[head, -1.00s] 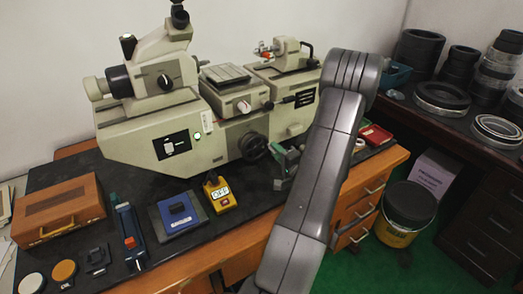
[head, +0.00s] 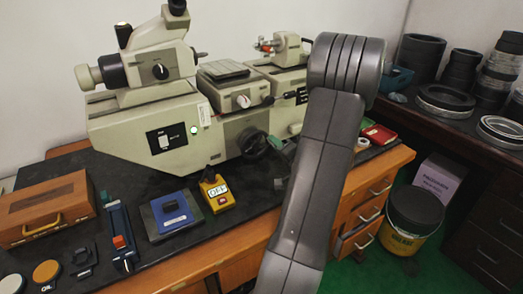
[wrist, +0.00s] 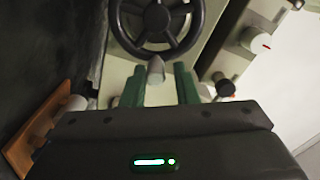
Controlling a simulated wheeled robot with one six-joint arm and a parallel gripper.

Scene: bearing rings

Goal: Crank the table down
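The black handwheel (head: 252,143) is on the front of the beige measuring machine, below its small table (head: 222,70). In the wrist view the spoked wheel (wrist: 157,22) fills the upper middle, with a grey crank knob (wrist: 156,70) at its lower rim pointing toward me. My gripper (wrist: 159,80) has two green fingers standing apart, one on each side of the knob. Gaps show between the knob and both fingers, so it looks open. In the head view my arm hides most of the gripper; a green finger part (head: 274,142) shows beside the wheel.
On the bench lie a yellow box with an OFF sign (head: 214,190), a blue block (head: 173,212), a wooden case (head: 45,208) and a red box (head: 380,134). A white knob (wrist: 255,39) is near the wheel.

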